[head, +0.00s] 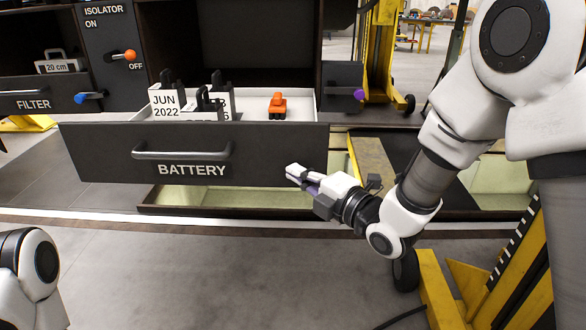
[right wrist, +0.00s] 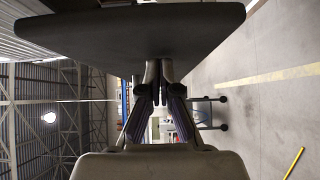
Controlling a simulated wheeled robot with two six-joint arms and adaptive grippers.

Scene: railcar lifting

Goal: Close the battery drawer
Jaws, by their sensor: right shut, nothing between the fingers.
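The battery drawer (head: 260,150) is pulled out of the cabinet, its dark front labelled BATTERY and a metal bar handle (head: 182,152) on it. Inside its white tray stand blocks, one marked JUN 2022 (head: 166,101), and an orange object (head: 277,105). My right gripper (head: 293,172) is shut and empty, its tips in front of the lower right part of the drawer front. In the right wrist view the shut fingers (right wrist: 160,75) point at a dark slab (right wrist: 130,38) that looks like the drawer front. I cannot tell whether they touch. My left gripper is out of view.
A FILTER drawer (head: 38,100) is at the left, below a 20 cm block (head: 57,65). An isolator panel (head: 105,50) has an orange-knobbed lever (head: 129,55). Yellow lifting equipment (head: 440,290) stands at the lower right. The grey floor (head: 200,270) in front is clear.

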